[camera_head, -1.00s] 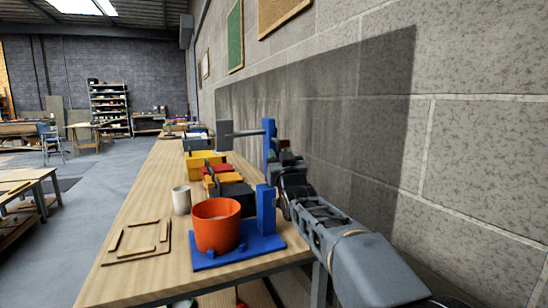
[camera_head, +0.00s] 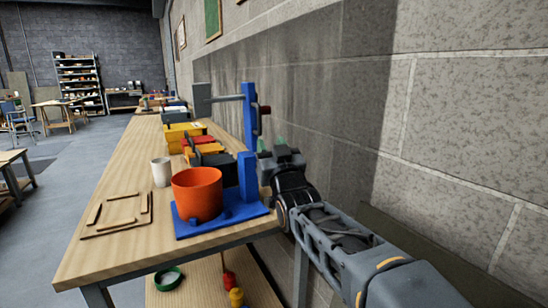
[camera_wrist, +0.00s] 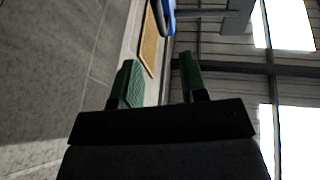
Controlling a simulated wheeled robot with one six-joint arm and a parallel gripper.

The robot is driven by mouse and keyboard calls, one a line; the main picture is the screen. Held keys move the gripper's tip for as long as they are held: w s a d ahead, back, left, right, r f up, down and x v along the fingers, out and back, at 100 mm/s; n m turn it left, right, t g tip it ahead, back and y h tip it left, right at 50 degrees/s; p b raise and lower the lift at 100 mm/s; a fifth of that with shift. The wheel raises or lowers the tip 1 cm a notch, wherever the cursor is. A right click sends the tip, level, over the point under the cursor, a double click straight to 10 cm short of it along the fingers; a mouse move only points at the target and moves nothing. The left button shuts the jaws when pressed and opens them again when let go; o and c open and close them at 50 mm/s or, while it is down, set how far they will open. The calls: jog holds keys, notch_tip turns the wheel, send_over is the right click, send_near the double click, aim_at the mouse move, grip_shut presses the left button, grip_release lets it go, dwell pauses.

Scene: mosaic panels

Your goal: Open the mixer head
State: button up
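The mixer has a blue base (camera_head: 222,224) and a short blue column (camera_head: 247,178) at the near right of the bench. An orange bowl (camera_head: 197,194) stands on the base. The blue mixer head (camera_head: 249,115) stands upright above the column, with a grey rod pointing left to a grey block (camera_head: 202,101). The head looks swung up, clear of the bowl. My gripper (camera_head: 270,146) is on the wall side, right of and below most of the head, apparently apart from it. In the wrist view my gripper (camera_wrist: 160,82) is open and empty, with part of the blue head (camera_wrist: 165,14) beyond its fingers.
A white cup (camera_head: 161,172) stands left of the bowl, with thin wooden strips (camera_head: 118,214) nearby. Yellow, red and dark boxes (camera_head: 183,135) line the bench behind. The concrete wall (camera_head: 365,110) is close on the right. Open floor (camera_head: 60,225) lies left.

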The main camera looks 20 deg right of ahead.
jog(key=shift+v, duration=1.15)
jog(key=s+f+g+p, duration=0.5)
jog(key=s+g+p, duration=0.4)
jog(key=p, duration=0.1)
jog(key=s+f+g+p, duration=0.5)
jog(key=s+g+p, duration=0.5)
jog(key=shift+f+m+h, duration=0.35)
jog(key=shift+m+h, duration=0.05)
